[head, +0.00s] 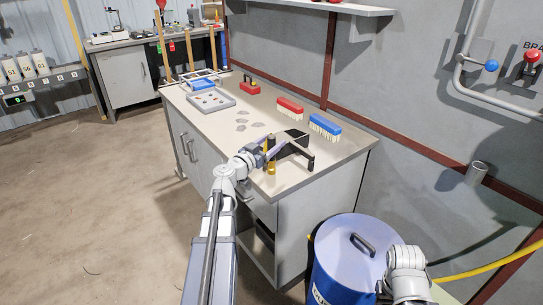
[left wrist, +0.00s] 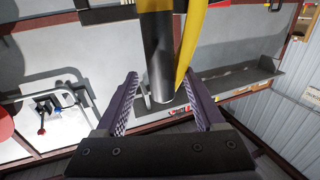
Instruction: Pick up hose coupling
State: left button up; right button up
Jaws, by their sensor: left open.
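My left gripper (head: 273,151) is over the front edge of the workbench, its jaws apart. In the left wrist view its two ridged fingers (left wrist: 166,98) stand on either side of the end of a dark grey metal cylinder (left wrist: 158,62). A curved yellow strip (left wrist: 190,42) runs beside the cylinder. In the head view a slim brass-yellow upright piece (head: 271,168) shows at the gripper, partly hidden by it. I cannot tell for certain which of these is the hose coupling. My right gripper is out of view.
A black fixture with a grey arm (head: 296,147) stands right beside the left gripper. Red (head: 290,106) and blue (head: 325,126) brushes, grey scraps (head: 242,120) and a tray (head: 211,101) lie further back on the bench (head: 215,124). A blue drum (head: 340,262) stands at the front right.

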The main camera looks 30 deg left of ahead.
pick_arm(q)
jog(key=w, duration=0.3)
jog(key=shift+w, duration=0.35)
jog(key=shift+c, duration=0.3)
grip_shut()
dwell(0.7)
